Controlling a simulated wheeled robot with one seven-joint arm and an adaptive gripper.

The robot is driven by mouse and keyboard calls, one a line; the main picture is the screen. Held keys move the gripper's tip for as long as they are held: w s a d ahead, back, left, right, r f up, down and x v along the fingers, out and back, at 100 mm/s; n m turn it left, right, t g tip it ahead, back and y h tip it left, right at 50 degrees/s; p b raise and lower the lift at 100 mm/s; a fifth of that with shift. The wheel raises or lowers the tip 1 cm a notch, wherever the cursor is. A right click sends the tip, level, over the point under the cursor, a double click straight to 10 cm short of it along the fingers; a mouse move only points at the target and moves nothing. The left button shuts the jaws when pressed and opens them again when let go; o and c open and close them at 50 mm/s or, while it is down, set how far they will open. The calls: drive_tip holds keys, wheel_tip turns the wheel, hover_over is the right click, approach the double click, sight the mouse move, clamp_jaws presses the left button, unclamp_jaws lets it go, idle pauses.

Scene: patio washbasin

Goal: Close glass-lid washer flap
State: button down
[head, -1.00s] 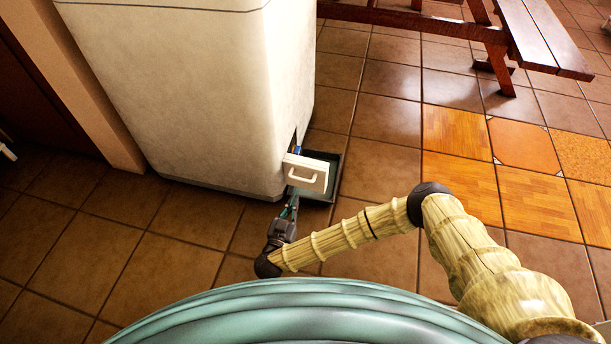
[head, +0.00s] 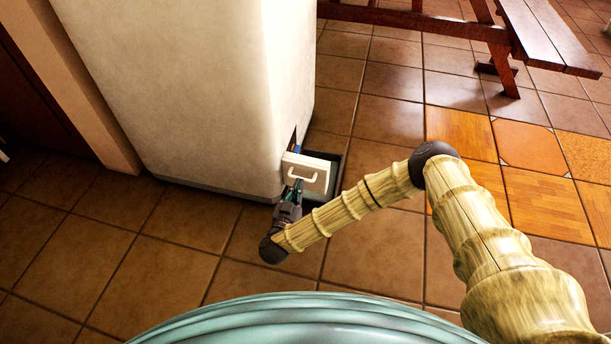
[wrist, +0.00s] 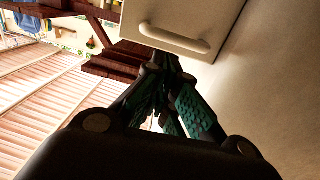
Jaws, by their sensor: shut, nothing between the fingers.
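The washer (head: 190,90) is a tall white cabinet at the upper left of the head view. Its small white flap (head: 322,179) with a looped handle (head: 300,175) stands out from the cabinet's low right corner, open. My gripper (head: 296,186) is at the flap's lower left edge, with its fingers shut and empty. In the wrist view the flap (wrist: 215,14) and its handle (wrist: 174,38) are just beyond my gripper's fingertips (wrist: 165,62). I cannot tell whether the fingertips touch the flap. The flap's hinge side is hidden.
A dark tray-like opening (head: 335,160) lies beside and behind the flap. A wooden picnic bench (head: 540,35) stands at the upper right. The tiled floor (head: 150,255) is clear in front and to the left.

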sight(305, 172)
drive_tip(key=b+x, duration=0.5)
drive_tip(key=x, duration=0.1)
drive_tip(key=shift+d+f, duration=0.1)
drive_tip(key=shift+w+d+b, duration=0.2)
drive_tip(key=shift+w+b, duration=0.1)
drive_tip(key=shift+w, duration=0.35)
